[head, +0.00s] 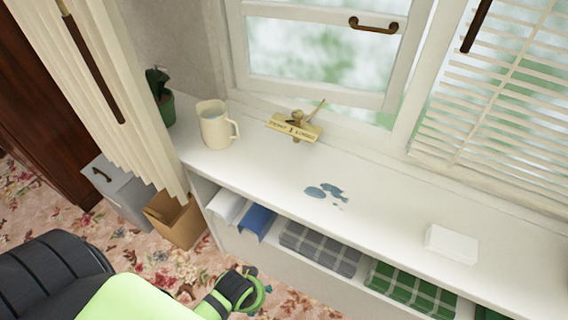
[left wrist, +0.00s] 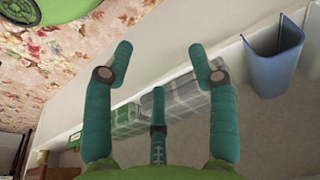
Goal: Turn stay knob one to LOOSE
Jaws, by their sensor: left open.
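The stay knob (head: 297,117) is a small brass-brown knob with a slanting lever, on the white sill below the window. A cream label plate (head: 294,128) with small lettering lies at it; the lettering is too small to read surely. My left gripper (head: 262,287) is low in front of the shelf unit, well below and apart from the knob. In the left wrist view my left gripper (left wrist: 160,54) has its teal fingers spread with nothing between them. The knob does not show in that view. My right gripper is not in view.
A cream jug (head: 214,124) stands left of the knob, and a potted plant (head: 162,108) beyond it. The sill carries blue stains (head: 326,191) and a white block (head: 451,243). Folded cloths (head: 320,248) fill the shelf below. The window (head: 310,50) has a brown handle. A curtain (head: 100,90) hangs left.

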